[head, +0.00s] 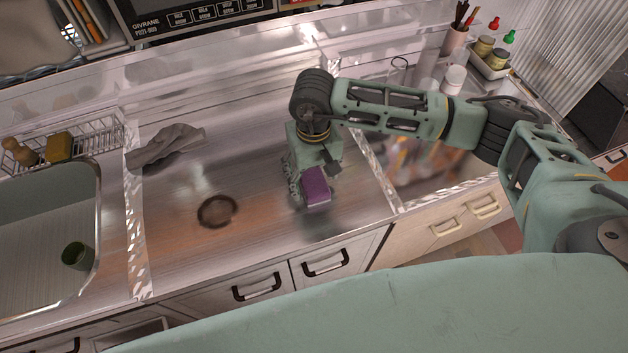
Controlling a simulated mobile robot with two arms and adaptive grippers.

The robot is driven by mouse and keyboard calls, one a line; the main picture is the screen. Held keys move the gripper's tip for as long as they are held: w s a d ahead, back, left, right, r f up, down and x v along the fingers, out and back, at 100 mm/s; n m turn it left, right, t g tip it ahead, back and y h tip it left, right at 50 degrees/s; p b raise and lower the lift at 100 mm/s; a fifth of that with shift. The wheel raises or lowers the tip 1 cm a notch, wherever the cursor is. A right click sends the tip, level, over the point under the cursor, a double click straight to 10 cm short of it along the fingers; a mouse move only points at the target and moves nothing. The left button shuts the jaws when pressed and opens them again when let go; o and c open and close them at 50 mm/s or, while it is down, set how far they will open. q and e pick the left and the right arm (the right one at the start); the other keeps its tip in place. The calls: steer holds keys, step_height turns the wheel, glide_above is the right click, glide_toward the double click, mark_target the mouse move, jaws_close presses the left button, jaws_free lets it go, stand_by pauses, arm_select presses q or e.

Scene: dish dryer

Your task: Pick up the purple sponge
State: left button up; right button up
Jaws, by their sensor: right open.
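The purple sponge (316,186) shows in the head view on the steel counter, a little right of the middle. My right gripper (306,190) points down right at the sponge, with its dark fingers beside the sponge's left side. The gripper is open. The sponge partly covers the fingers, so I cannot tell whether a finger touches it. My left gripper is not in view.
A dark ring (217,211) and a grey cloth (166,145) lie on the counter to the left. Cabinet drawers line the front edge.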

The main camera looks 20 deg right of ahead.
steer(key=shift+f, duration=1.3)
steer(key=c, duration=1)
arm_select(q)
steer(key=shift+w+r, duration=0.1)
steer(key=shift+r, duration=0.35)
arm_select(e)
steer(key=shift+r, duration=0.1)
steer(key=shift+r, duration=0.5)
step_height(320, 180, up, 3)
steer(key=shift+w+b, duration=0.1)
steer(key=shift+b, duration=0.8)
arm_select(q)
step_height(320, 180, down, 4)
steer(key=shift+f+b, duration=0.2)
steer(key=shift+b, duration=1.05)
arm_select(e)
steer(key=s+r, duration=0.2)
steer(key=s, duration=0.2)
steer(key=s+r, duration=0.2)
steer(key=s, duration=0.2)
steer(key=s+r, duration=0.3)
steer(key=s, duration=0.1)
steer(key=shift+d, duration=0.2)
